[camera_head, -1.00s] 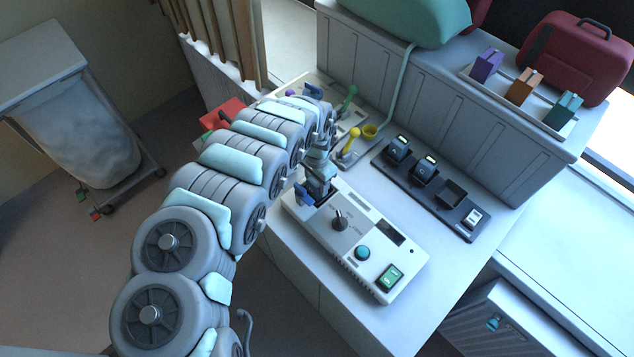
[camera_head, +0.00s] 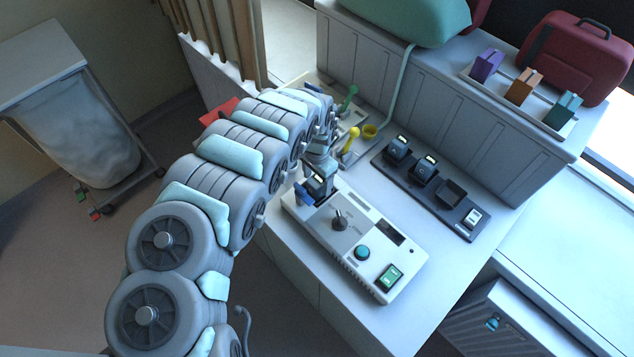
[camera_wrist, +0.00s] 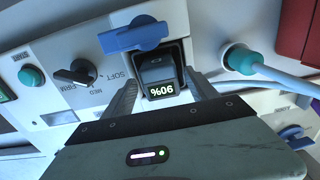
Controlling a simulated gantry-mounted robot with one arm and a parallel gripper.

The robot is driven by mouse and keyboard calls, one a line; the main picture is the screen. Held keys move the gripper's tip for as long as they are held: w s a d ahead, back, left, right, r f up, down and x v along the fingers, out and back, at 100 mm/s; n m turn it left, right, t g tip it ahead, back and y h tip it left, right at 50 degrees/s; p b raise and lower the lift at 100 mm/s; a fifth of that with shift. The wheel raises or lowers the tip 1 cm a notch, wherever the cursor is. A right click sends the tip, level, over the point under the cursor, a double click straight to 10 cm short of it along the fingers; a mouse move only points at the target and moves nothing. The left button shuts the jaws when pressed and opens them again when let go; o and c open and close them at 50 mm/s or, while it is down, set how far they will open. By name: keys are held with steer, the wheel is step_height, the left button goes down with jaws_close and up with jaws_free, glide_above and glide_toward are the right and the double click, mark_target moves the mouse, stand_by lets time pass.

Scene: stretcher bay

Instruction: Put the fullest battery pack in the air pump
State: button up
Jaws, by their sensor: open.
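The white air pump (camera_head: 350,240) lies on the counter, with a dark knob, a teal button and a green switch on top. A dark battery pack (camera_wrist: 160,74) reading 90% sits in the bay at the pump's end, beside a blue latch (camera_wrist: 133,36). My gripper (camera_wrist: 162,92) is open, with one finger on each side of this pack; whether they touch it I cannot tell. Two other dark packs, one at the left (camera_head: 398,148) and one in the middle (camera_head: 425,168), sit in the black rack (camera_head: 446,214); their readings are too small to tell. One rack slot is empty.
A pale hose (camera_head: 400,85) runs down to the counter. Coloured boxes (camera_head: 525,86) and a red case (camera_head: 572,55) sit on the upper ledge.

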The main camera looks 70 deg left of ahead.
step_height(320, 180, up, 9)
steer(key=shift+s+p, duration=0.1)
steer(key=shift+p, duration=0.75)
steer(key=shift+r+p, duration=0.7)
steer(key=shift+r, duration=0.05)
